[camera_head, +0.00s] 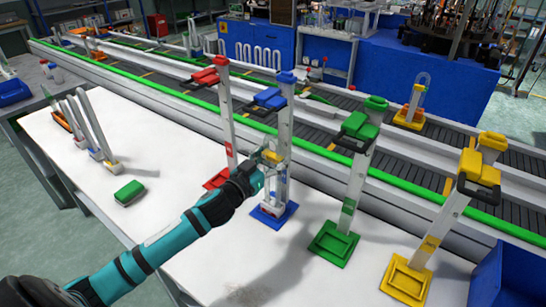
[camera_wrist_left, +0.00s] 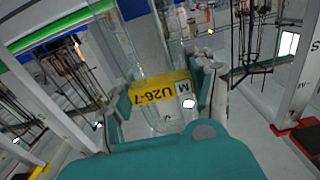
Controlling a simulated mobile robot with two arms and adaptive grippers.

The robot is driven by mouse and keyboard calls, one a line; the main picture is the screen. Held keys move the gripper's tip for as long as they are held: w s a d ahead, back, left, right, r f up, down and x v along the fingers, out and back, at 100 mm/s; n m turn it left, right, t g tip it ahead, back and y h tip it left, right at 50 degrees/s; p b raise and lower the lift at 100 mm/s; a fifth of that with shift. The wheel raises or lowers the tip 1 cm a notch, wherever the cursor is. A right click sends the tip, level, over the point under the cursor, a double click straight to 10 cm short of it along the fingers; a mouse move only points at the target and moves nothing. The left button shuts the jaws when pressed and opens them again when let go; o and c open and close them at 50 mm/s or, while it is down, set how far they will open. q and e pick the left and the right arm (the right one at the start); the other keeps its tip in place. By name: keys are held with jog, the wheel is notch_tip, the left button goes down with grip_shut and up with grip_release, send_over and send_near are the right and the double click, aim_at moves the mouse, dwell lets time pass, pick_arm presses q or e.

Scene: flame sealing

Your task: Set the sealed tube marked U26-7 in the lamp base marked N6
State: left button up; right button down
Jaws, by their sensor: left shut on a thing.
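My left gripper (camera_head: 268,158) is shut on a clear glass tube with a yellow label (camera_head: 273,156). In the left wrist view the tube's label (camera_wrist_left: 158,93) reads U26-7, upside down, with the fingers on either side. The gripper holds the tube upright close in front of the blue stand's post. Below it, a small whitish piece (camera_head: 270,208) sits on the blue foot plate (camera_head: 283,218); I cannot read any mark on it. No N6 mark is legible, and I cannot tell whether the tube touches the piece below. My right gripper is not in view.
A red stand (camera_head: 225,110), a green stand (camera_head: 357,185) and a yellow stand (camera_head: 445,215) flank the blue one. Several U-shaped tubes on bases (camera_head: 95,135) stand at the left, near a green block (camera_head: 130,193). A conveyor (camera_head: 330,120) runs behind the white table (camera_head: 190,160).

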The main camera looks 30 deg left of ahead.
pick_arm(q)
jog(key=o, duration=1.3)
jog(key=shift+s, duration=0.2)
jog(key=s, duration=0.3)
jog(key=s+a, duration=0.1)
jog(key=s, duration=0.7)
jog(key=shift+s+a, duration=0.25)
jog(key=shift+a, duration=0.05)
